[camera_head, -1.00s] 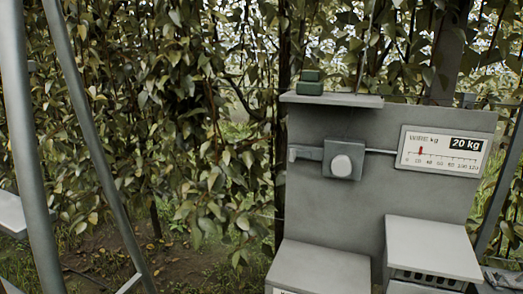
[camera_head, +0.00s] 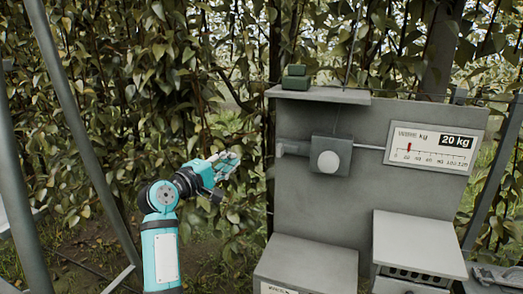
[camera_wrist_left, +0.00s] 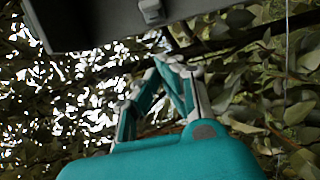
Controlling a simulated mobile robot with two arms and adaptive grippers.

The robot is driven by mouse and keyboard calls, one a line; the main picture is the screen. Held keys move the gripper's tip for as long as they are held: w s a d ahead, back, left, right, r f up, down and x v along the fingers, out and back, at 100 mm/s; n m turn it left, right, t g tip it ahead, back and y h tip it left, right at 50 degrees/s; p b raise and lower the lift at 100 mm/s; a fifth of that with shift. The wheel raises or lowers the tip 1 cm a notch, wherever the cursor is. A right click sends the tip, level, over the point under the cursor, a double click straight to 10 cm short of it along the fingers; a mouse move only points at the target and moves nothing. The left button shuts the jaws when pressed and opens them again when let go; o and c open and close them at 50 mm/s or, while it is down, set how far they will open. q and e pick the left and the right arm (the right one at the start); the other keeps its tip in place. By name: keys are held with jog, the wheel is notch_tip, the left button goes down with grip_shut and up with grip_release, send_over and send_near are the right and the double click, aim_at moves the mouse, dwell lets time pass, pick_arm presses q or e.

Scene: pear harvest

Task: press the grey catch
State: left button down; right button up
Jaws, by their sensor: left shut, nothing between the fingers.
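A grey box (camera_head: 343,150) with a round pale knob (camera_head: 328,162) sits on the upright grey panel (camera_head: 310,205). A grey tab (camera_head: 293,147) sticks out from its left side. I cannot tell which of these parts is the catch. My left gripper (camera_head: 230,161) is shut and empty, left of the panel and apart from it, in front of the leaves. In the left wrist view its fingertips (camera_wrist_left: 174,62) meet. A small light grey block (camera_wrist_left: 152,11) shows there on a dark grey surface. My right gripper is not in view.
A scale dial (camera_head: 434,146) reading about 20 kg is on the panel's right. Grey boxes (camera_head: 310,262) stand below. Metal poles (camera_head: 75,120) stand at left, with dense foliage behind.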

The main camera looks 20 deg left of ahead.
aim_at(286, 151)
pick_arm(q)
jog(key=shift+f, duration=0.1)
jog(key=w+d+p, duration=0.4)
jog(key=w+d, duration=0.2)
jog(key=w, duration=0.3)
jog(key=shift+w+d, duration=0.25)
jog(key=shift+d, duration=0.15)
jog(key=shift+p, duration=0.3)
